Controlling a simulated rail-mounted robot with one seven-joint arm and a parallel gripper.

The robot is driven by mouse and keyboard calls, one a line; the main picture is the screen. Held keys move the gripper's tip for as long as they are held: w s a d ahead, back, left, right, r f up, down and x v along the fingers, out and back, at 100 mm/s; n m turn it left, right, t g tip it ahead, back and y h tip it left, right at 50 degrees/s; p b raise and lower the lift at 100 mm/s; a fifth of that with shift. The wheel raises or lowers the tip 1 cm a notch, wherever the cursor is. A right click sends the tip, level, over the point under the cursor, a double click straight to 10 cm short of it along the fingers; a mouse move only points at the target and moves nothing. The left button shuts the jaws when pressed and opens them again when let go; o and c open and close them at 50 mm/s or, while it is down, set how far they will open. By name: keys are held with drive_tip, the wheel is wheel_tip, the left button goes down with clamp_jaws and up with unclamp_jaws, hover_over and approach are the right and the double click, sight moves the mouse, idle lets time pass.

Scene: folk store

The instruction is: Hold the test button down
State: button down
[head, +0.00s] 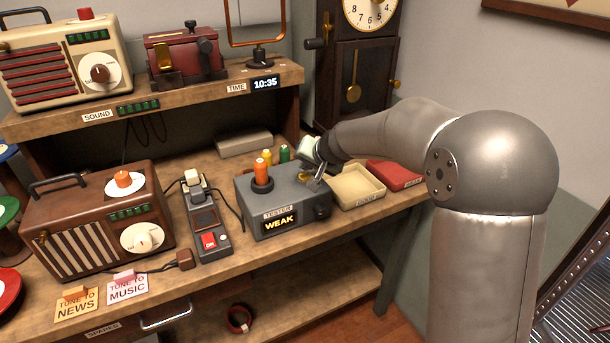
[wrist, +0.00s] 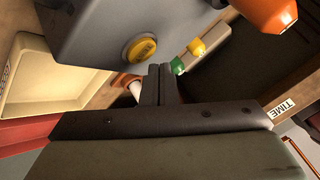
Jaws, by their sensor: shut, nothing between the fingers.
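The grey tester (head: 275,207) stands on the bench, with its display (head: 280,222) lit and reading WEAK. An orange cell (head: 261,172) stands upright in a dark socket on the tester's top left; it also shows in the wrist view (wrist: 264,14). The round yellow test button (wrist: 140,49) sits on the tester's grey face in the wrist view. My gripper (head: 317,184) is at the tester's right end. In the wrist view its closed, empty fingertips (wrist: 160,70) are just beside and below the button; I cannot tell whether they touch it.
A cream tray (head: 357,187) and a red tray (head: 394,173) lie right of the tester. Green and yellow cells (head: 284,153) stand behind it. A power strip (head: 207,222) and a brown radio (head: 95,222) are to the left. The upper shelf (head: 200,92) overhangs the back.

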sight(307, 178)
wheel_tip(307, 178, up, 5)
drive_tip(key=p, duration=0.3)
drive_tip(key=shift+f, duration=0.15)
idle(0.5)
drive_tip(key=s+d+f+g+h, duration=0.1)
drive_tip(key=s+d, duration=0.5)
drive_tip(key=s, duration=0.7)
drive_tip(key=s+d+f+n+g+h, duration=0.1)
drive_tip(key=s+d, duration=0.5)
drive_tip(key=s, duration=0.7)
drive_tip(key=s+d+f+n+g+h, duration=0.1)
drive_tip(key=s+d+f+g+h, duration=0.2)
drive_tip(key=s, duration=1)
drive_tip(key=d+f+g, duration=0.1)
drive_tip(key=d+g, duration=0.1)
drive_tip(key=shift+s+d, duration=0.3)
drive_tip(key=shift+d, duration=0.1)
